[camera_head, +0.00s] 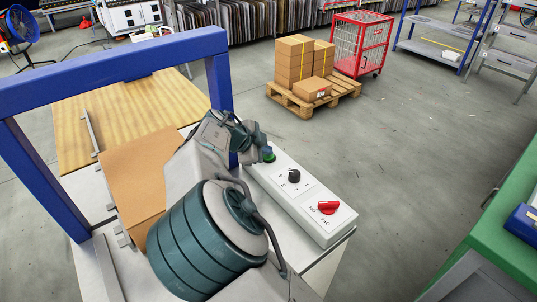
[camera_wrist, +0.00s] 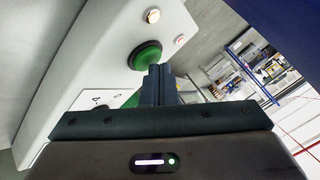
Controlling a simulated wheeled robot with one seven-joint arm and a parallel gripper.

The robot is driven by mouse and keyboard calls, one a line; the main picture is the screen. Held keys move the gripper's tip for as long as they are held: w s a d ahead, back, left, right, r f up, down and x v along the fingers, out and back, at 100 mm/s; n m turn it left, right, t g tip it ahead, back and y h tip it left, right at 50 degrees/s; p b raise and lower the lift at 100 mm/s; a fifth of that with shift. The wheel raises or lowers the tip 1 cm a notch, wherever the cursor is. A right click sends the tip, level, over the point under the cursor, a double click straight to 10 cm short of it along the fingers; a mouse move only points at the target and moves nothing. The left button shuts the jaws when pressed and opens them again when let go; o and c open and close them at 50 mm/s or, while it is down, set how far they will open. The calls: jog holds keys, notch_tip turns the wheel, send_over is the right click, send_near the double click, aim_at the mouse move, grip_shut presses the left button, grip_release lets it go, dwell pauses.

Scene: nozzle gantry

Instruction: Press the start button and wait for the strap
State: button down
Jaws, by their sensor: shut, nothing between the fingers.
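The start button is a green round button (camera_wrist: 146,55) on a pale control box (camera_head: 310,220). In the head view the green button (camera_head: 269,154) sits at the far end of the box. My gripper (camera_wrist: 160,70) is shut with nothing in it. Its fingertips are at the lower right edge of the button in the wrist view; I cannot tell whether they touch it. In the head view my gripper (camera_head: 262,150) is at the button, partly hidden by my arm. A brown carton (camera_head: 135,175) lies under the blue gantry frame (camera_head: 110,70). No strap is visible around its visible part.
The box also carries a black knob (camera_head: 294,176) and a red switch (camera_head: 327,207). Two small lamps (camera_wrist: 152,15) sit near the button. A pallet (camera_head: 300,105) with cartons and a red cage (camera_head: 360,45) stand behind. A green bench (camera_head: 505,235) is at right. Floor between is clear.

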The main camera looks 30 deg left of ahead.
aim_at(266, 157)
jog(key=shift+r, duration=0.75)
jog(key=shift+r+p, duration=1.1)
jog(key=shift+r, duration=1.45)
